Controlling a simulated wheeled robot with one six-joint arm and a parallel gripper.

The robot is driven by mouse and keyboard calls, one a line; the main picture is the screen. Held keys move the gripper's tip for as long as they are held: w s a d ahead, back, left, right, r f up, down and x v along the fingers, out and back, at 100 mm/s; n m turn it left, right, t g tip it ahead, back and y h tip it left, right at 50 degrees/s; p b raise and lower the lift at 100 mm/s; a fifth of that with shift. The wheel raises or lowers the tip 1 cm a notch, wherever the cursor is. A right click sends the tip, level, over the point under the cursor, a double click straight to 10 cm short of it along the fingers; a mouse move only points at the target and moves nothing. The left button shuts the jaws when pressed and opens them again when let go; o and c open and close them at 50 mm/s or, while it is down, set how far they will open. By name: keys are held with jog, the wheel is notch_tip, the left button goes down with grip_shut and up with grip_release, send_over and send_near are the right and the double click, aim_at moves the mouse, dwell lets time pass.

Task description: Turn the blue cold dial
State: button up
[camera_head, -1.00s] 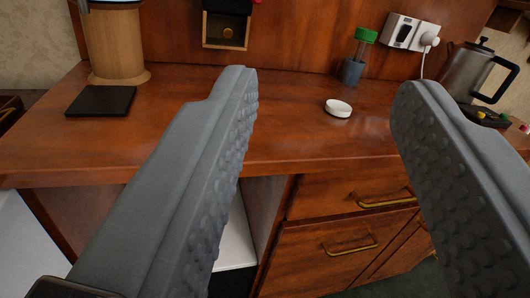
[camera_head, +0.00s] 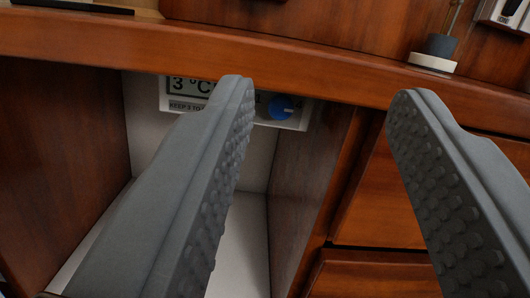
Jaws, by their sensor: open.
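The blue cold dial (camera_head: 281,107) is on a pale panel (camera_head: 262,118) under the worktop, at the top of an open white-lined compartment. A pale pointer mark shows on the dial, with a "4" to its right. A display on the same panel reads 3 °C. My left finger covers the middle of the panel, left of the dial. My gripper (camera_head: 313,90) is open and empty. In the picture the dial lies between the two fingers, closer to the left one, and it appears farther away than the fingertips.
The wooden worktop edge (camera_head: 290,65) runs across above the compartment. A wooden side wall (camera_head: 312,165) and drawer fronts (camera_head: 385,200) stand to the right. The lower compartment looks empty where visible.

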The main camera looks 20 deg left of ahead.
aim_at(282, 109)
notch_tip(282, 109, down, 11)
jog(key=d+y, duration=0.1)
jog(key=y, duration=0.2)
jog(key=x, duration=1.6)
jog(key=shift+w+r, duration=0.25)
jog(key=c, duration=0.9)
jog(key=shift+d, duration=0.1)
jog(key=shift+c, duration=0.2)
